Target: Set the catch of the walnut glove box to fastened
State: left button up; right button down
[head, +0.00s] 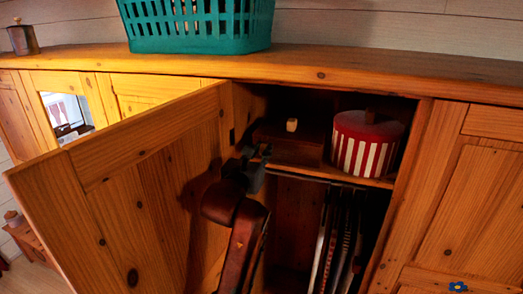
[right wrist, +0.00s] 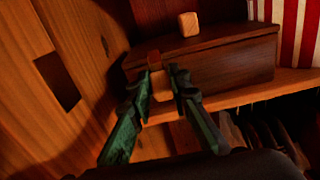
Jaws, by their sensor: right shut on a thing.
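The walnut glove box (head: 300,150) is a dark brown box on the upper shelf inside the open cabinet. A pale knob (head: 291,125) stands on its lid, and the lid looks down. In the right wrist view the box (right wrist: 232,66) fills the upper middle, its front facing me. My right gripper (head: 264,160) is at the box's left front; in the wrist view its fingertips (right wrist: 161,80) are shut on a small pale wooden piece (right wrist: 161,88), seemingly the catch. A small reddish-brown piece (right wrist: 153,58) shows just above it. The catch's exact setting is unclear. My left gripper is out of view.
The open cabinet door (head: 150,185) stands close to the left of my right arm. A red-and-white striped round box (head: 367,145) sits right of the glove box. Thin upright items (head: 338,235) stand below the shelf (head: 340,177). A teal basket (head: 200,25) is on top.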

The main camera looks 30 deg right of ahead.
aim_at(264, 140)
jog(key=shift+r, duration=0.1)
jog(key=shift+r+p, duration=0.25)
jog(key=shift+p, duration=0.3)
jog(key=y+p, duration=0.1)
jog(key=r+g+y+p, duration=0.1)
jog(key=p, duration=0.1)
jog(key=g+y+p, duration=0.1)
jog(key=shift+w+d+r+p, duration=0.2)
jog(key=shift+w+r+p, duration=0.1)
jog(key=shift+p, duration=0.1)
jog(key=shift+w+d+r+g+y+p, duration=0.1)
jog(key=shift+d+g+y+p, duration=0.05)
jog(key=shift+g+y+p, duration=0.3)
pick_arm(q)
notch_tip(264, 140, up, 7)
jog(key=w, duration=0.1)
pick_arm(e)
jog(key=shift+w+d+g+y, duration=0.2)
jog(key=shift+d+g+y, duration=0.05)
jog(key=shift+g+y, duration=0.55)
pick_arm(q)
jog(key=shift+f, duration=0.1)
pick_arm(e)
jog(key=c, duration=1.8)
grip_release()
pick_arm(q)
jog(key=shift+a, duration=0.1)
